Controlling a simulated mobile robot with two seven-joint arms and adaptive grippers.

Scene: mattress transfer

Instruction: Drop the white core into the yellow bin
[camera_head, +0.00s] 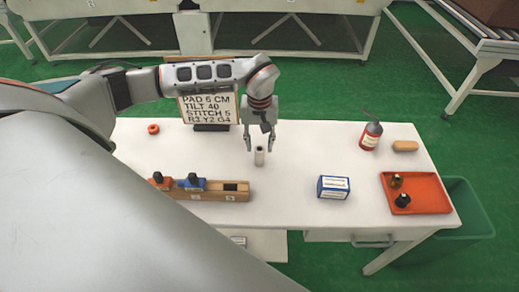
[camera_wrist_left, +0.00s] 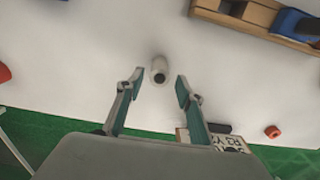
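The white core (camera_head: 259,157) stands upright on the white table (camera_head: 330,150), near its far edge; it is a small hollow cylinder. In the left wrist view, the white core (camera_wrist_left: 159,70) lies just beyond and between the fingertips. My left gripper (camera_head: 259,146) comes down over it from above with its fingers spread. In the left wrist view the left gripper (camera_wrist_left: 160,84) is open, with a gap beside each finger. No yellow bin shows in either view. My right gripper is not in view.
A sign (camera_head: 211,108) stands behind the core. A wooden block (camera_head: 215,194) holds orange and blue pieces. A blue-white box (camera_head: 333,188), a red bottle (camera_head: 371,136) and an orange tray (camera_head: 425,180) are to the right. A green bin (camera_head: 468,205) stands beside the table.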

